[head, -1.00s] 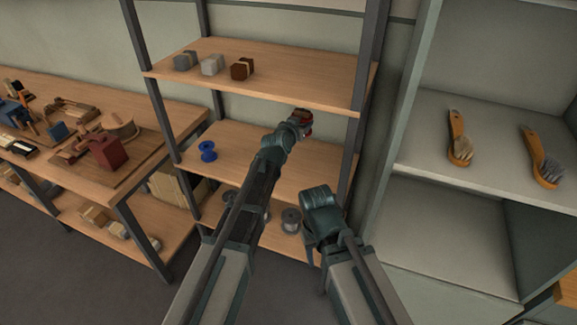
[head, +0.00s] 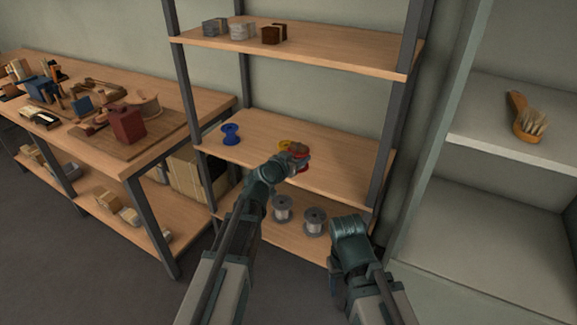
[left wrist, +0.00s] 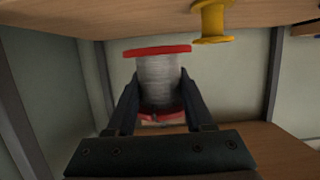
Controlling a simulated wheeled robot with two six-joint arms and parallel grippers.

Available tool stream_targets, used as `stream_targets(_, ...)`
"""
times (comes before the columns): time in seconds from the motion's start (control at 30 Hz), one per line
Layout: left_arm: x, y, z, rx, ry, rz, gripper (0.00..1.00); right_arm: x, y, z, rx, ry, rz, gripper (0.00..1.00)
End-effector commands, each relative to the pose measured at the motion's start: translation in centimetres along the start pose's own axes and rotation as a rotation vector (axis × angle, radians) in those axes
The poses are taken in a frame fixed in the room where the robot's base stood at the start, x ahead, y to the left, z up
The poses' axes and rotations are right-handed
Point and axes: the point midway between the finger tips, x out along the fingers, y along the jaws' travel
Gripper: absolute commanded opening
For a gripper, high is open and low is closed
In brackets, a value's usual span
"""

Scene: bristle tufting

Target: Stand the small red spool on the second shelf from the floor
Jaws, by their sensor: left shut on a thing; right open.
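The small red spool has red end flanges and pale grey winding. In the left wrist view the spool (left wrist: 158,80) sits between the two fingers of my left gripper (left wrist: 160,105), which is shut on it. In the head view my left gripper (head: 292,162) holds the spool (head: 299,149) over the front part of the middle shelf (head: 345,170), the second from the floor. Whether the spool touches the board I cannot tell. My right gripper (head: 350,235) is low in front of the rack, open and empty; its fingers are hardly visible.
A yellow spool (head: 284,146) stands just behind my left gripper and shows in the left wrist view (left wrist: 212,20). A blue spool (head: 231,134) stands at the shelf's left. Two grey spools (head: 282,208) stand on the lowest shelf. A dark post (head: 390,150) bounds the right side.

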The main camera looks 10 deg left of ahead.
Motion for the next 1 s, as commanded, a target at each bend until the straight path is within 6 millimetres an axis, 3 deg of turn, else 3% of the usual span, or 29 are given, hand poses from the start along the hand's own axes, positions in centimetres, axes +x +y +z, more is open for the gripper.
stream_targets(0.03, -0.1, -0.3, 1.4, -0.001, 0.003, -0.001, 0.0, 1.4, -0.1, -0.1, 0.0, 0.0, 0.0, 0.6)
stream_targets(0.13, -0.4, -0.7, 2.2, 0.0, 0.006, 0.0, 0.0, 2.0, -0.2, -0.1, 0.0, 0.0, 0.0, 0.6)
stream_targets(0.47, -0.3, -0.7, 2.4, 0.002, 0.008, 0.003, 0.0, 2.3, -0.2, -0.1, 0.0, 0.0, 0.0, 0.6)
stream_targets(0.63, 2.1, 1.1, 2.0, 0.003, 0.008, 0.006, 0.0, 2.6, -0.2, -0.1, 0.0, 0.0, 0.0, 0.6)
stream_targets(1.0, 9.2, 6.6, 0.6, 0.004, 0.008, 0.005, 0.0, 3.5, -0.3, -0.2, 0.0, 0.0, 0.0, 0.6)
